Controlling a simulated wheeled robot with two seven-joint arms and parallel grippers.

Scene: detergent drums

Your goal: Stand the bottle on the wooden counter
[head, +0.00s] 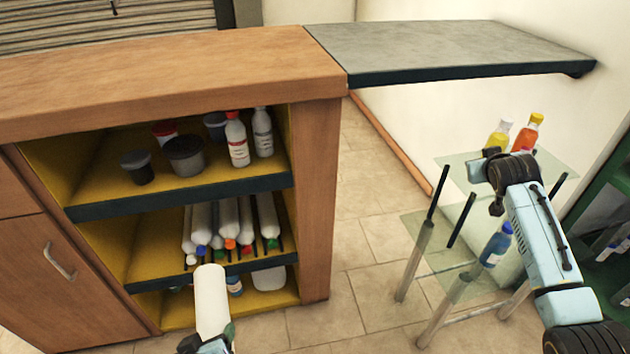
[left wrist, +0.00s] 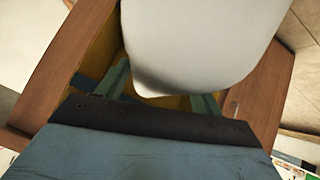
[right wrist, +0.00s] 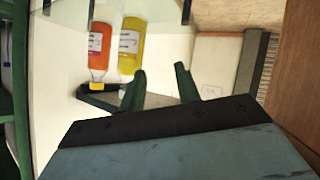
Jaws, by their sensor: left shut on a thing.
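A plain white bottle (head: 211,298) stands nearly upright in my left gripper (head: 213,345), at the bottom of the head view in front of the shelves. In the left wrist view the bottle (left wrist: 195,40) fills the top, and the left gripper's fingers (left wrist: 163,92) are partly hidden by it. The wooden counter (head: 170,72) has a bare top, above and behind the bottle in the head view. My right gripper (right wrist: 158,88) is open and empty, its fingers apart; in the head view the right arm reaches over the glass table.
Below the counter, shelves (head: 190,194) hold several bottles and dark tubs. A grey slab (head: 450,50) adjoins the counter's right end. A glass table (head: 425,235) at the right carries a blue bottle (head: 495,245), with yellow (head: 498,137) and orange (head: 527,134) bottles behind.

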